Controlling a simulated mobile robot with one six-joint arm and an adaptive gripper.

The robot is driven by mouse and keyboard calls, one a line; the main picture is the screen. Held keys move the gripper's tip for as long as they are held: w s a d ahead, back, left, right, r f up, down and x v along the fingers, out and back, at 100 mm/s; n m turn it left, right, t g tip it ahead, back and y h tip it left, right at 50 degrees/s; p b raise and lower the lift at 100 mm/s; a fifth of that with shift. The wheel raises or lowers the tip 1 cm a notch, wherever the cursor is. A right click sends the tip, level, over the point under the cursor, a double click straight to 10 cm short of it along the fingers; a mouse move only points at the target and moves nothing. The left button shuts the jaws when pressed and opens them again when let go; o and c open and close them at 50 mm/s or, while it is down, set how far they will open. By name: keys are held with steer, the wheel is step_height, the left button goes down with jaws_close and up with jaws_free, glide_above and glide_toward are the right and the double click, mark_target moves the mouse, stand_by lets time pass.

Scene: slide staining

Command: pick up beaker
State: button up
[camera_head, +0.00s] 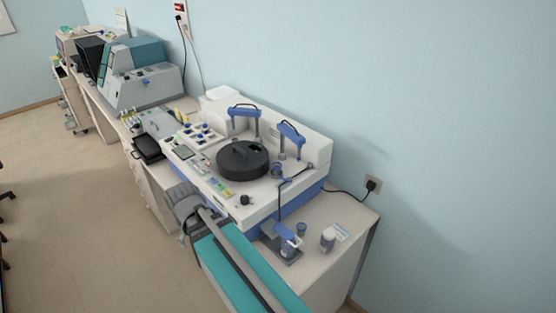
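Small vessels stand on the bench's near right end. A small bluish cup (301,229) that looks like a beaker stands beside a blue-headed stand (285,233). Another small vessel (288,250) appears under the head of that stand, partly hidden by it. I cannot tell for sure which one is the beaker. My teal arm reaches in from the bottom, left of these vessels. Its dark grey end (185,203) is at the front edge of the bench, apart from the vessels. My fingers cannot be made out, and no held object is visible.
A large white and blue staining machine (315,152) with a black round drum (243,160) fills the bench behind. A black tray (147,147) lies further left.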

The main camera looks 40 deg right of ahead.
steer(key=w+d+r+n+p, duration=0.2)
steer(key=w+d+r+p, duration=0.25)
steer(key=r, duration=0.25)
steer(key=w+d+r+n+h, duration=0.1)
steer(key=w+d+n+h, duration=0.1)
steer(key=d, duration=0.8)
steer(key=w+d+r+n+g+h+p, duration=0.1)
steer(key=w+d+n, duration=0.4)
steer(key=d, duration=0.5)
steer(key=w+d+r+n+h, duration=0.1)
steer(key=w+d+n+h, duration=0.1)
steer(key=d+n, duration=0.5)
steer(key=w+d, duration=0.1)
steer(key=d, duration=0.2)
steer(key=shift+w+d+h+p, duration=0.15)
steer(key=shift+d+h+p, duration=0.25)
steer(key=b, duration=0.5)
glide_toward(277, 166)
steer(key=shift+s+b+x, duration=0.15)
steer(key=shift+b+x, duration=0.5)
steer(key=shift+x, duration=0.15)
steer(key=shift+s+b+x, duration=0.15)
steer(key=shift+b+x, duration=0.45)
steer(key=shift+x, duration=0.2)
steer(key=shift+a+f, duration=0.15)
